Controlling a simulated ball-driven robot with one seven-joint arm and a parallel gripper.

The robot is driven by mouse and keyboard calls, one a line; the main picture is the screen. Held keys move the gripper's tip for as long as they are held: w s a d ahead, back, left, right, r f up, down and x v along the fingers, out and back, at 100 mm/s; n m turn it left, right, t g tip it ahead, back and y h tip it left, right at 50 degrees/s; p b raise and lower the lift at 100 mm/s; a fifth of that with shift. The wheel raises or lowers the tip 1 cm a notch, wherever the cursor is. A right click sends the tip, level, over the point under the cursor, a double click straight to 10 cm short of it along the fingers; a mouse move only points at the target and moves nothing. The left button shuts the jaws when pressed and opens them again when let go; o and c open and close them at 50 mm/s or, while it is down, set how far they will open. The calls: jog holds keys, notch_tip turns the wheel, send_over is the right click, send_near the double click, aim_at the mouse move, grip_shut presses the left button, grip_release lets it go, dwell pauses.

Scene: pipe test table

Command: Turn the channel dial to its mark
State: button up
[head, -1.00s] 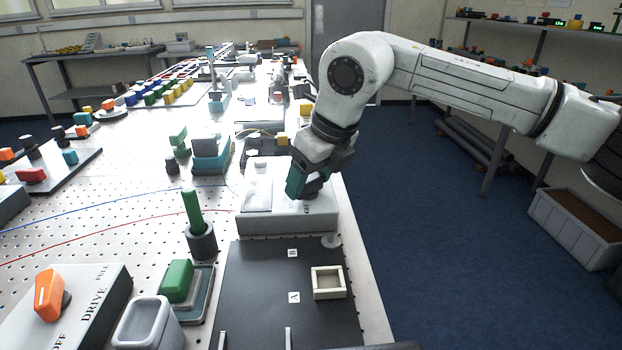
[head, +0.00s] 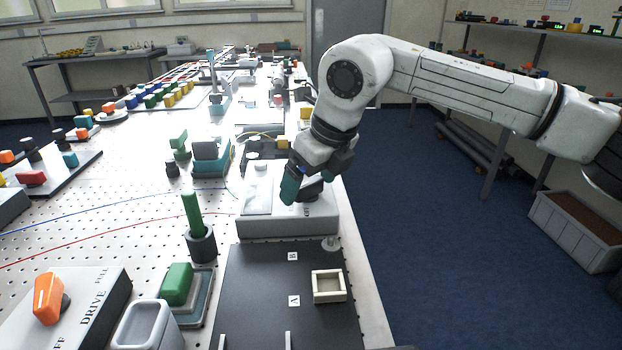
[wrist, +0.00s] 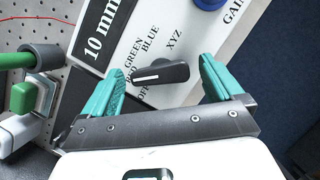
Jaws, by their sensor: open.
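The channel dial (wrist: 162,73) is a black bar-shaped knob with a white line, on a pale grey box (head: 285,225). In the wrist view its white line points left, toward the lettering RED, between OFF and GREEN. BLUE and XYZ are printed above it. My gripper (wrist: 161,66) is open, its teal fingers on either side of the dial with a visible gap on both sides. In the head view my gripper (head: 305,185) is low over the right part of the box and largely hides the dial. I cannot tell which lettering is the mark.
A blue knob (wrist: 208,3) beside the word GAIN is on the same panel. A green-handled post (head: 193,215) and a green block (head: 177,283) stand left of the box. A black board (head: 262,300) with a cream tray (head: 328,298) lies in front. The table ends at right.

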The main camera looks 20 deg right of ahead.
jog(key=v, duration=1)
jog(key=shift+s+r+p, duration=0.15)
jog(key=shift+r+p, duration=0.2)
jog(key=shift+d, duration=0.1)
